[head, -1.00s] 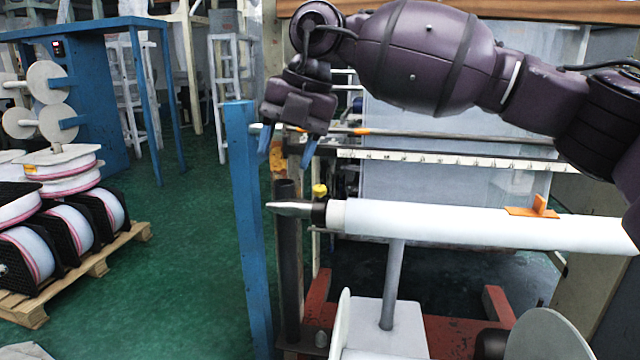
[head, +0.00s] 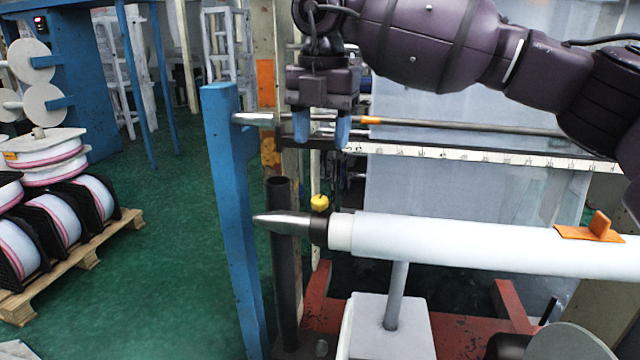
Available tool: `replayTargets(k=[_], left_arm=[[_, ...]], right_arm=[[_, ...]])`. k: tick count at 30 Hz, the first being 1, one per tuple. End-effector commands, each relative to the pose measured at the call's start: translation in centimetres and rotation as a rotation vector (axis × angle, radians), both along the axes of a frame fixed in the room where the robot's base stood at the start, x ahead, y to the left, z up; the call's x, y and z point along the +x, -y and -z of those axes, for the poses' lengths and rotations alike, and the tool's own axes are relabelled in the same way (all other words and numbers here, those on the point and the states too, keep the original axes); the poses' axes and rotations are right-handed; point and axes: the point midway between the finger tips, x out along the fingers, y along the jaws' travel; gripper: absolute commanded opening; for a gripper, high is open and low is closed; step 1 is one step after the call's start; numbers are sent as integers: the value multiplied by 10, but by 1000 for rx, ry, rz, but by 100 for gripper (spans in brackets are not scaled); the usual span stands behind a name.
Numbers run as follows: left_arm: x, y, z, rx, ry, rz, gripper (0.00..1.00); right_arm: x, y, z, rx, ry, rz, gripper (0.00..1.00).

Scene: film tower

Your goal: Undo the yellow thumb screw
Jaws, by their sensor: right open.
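The yellow thumb screw (head: 319,203) stands upright on top of a black collar (head: 319,230). The collar sits around the shaft near its pointed metal tip (head: 283,222), at the left end of the white roll (head: 470,240). My right gripper (head: 322,130) points down with its two blue fingertips apart and empty. In the picture it is above the thumb screw, with a clear gap between them. My left gripper is not in view.
A blue post (head: 232,200) stands left of the shaft tip, and a dark upright tube (head: 284,260) is below it. A second rod (head: 450,125) runs behind my right gripper. An orange clip (head: 592,229) sits on the roll. Spools (head: 70,210) on a pallet stand at left.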

Motion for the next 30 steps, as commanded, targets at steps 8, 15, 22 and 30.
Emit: replayTargets(k=[8, 15, 22, 30], left_arm=[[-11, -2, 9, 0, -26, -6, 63], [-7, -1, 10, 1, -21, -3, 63], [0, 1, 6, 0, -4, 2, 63], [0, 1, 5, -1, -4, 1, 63]], right_arm=[[0, -1, 41, -1, -3, -1, 55], [0, -2, 79, 0, -2, -1, 55], [1, -2, 100, 0, 0, -1, 55], [1, -3, 104, 1, 0, -1, 55]])
